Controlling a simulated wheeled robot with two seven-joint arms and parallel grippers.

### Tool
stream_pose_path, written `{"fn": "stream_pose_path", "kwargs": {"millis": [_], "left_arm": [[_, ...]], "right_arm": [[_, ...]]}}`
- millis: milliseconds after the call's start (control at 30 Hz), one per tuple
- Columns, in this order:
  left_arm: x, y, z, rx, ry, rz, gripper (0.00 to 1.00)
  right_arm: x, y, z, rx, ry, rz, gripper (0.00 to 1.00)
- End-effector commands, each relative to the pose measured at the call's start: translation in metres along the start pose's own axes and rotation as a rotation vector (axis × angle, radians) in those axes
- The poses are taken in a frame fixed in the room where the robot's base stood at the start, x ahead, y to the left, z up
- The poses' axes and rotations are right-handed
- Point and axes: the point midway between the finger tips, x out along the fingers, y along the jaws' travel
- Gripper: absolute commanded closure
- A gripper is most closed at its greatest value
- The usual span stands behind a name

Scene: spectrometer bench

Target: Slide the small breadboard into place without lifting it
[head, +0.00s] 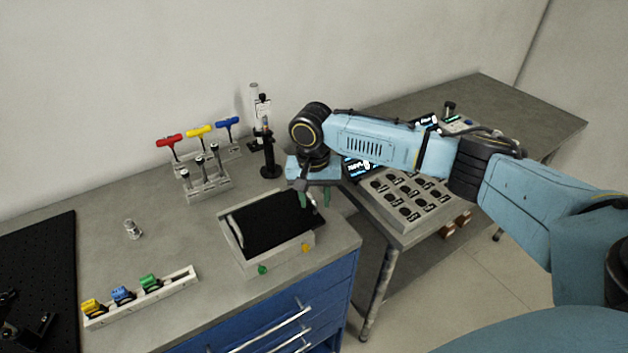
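A flat black plate (268,222), which looks like the small breadboard, lies inside a light grey open-topped frame (280,262) at the front right of the bench. The frame has a green knob and a yellow knob on its front. My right gripper (314,200) points down at the plate's right rear corner. Its two green fingers stand apart, with a small grey piece showing between them; whether they touch it or the plate is unclear. My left gripper is out of view.
A larger black perforated board (38,285) lies at the left. A rail with coloured clips (142,295), a small vial (132,229), a hex-key stand (207,188) and a post (268,150) stand nearby. A grey panel of round parts (408,200) is on the right table, across a gap.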

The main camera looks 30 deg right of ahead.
Motion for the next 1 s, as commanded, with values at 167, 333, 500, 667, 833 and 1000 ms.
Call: {"fn": "stream_pose_path", "kwargs": {"millis": [167,333,500,667,833,1000], "left_arm": [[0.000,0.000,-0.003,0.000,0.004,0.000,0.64],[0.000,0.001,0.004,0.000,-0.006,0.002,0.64],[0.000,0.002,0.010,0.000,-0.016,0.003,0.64],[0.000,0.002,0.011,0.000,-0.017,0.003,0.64],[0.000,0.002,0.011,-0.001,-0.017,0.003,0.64],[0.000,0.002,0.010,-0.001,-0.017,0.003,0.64]], "right_arm": [[0.015,0.000,0.000,0.000,0.000,0.001,0.63],[0.018,0.000,0.000,-0.001,0.001,0.000,0.63],[0.017,0.000,0.000,-0.001,0.001,0.000,0.64],[0.017,0.000,0.000,-0.001,0.000,0.000,0.85],[0.017,0.000,0.000,0.000,0.001,0.000,1.00],[0.017,0.000,0.000,0.001,0.001,0.000,1.00]]}}
